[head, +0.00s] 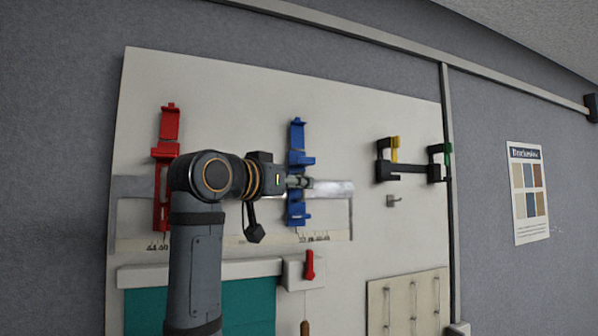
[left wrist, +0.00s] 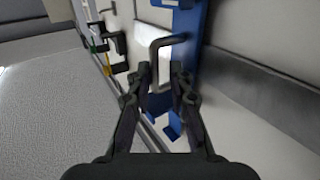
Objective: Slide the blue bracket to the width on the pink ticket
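The blue bracket (head: 297,160) stands upright on a horizontal metal rail on the wall board, right of the red bracket (head: 164,160). It also shows in the left wrist view (left wrist: 190,70), with a grey loop handle (left wrist: 168,42) in front of it. My left gripper (head: 297,182) is at the blue bracket's middle. In the left wrist view its fingertips (left wrist: 161,75) are apart, with a leg of the handle between them; firm contact is not clear. A number scale (head: 312,238) runs below the rail. I see no pink ticket. My right gripper is not in view.
A small red lever (head: 309,265) on a white block sits below the blue bracket. A dark holder with yellow and green parts (head: 408,168) and a small hook (head: 393,201) are at the right. A teal panel (head: 248,304) is lower left. A poster (head: 528,193) hangs far right.

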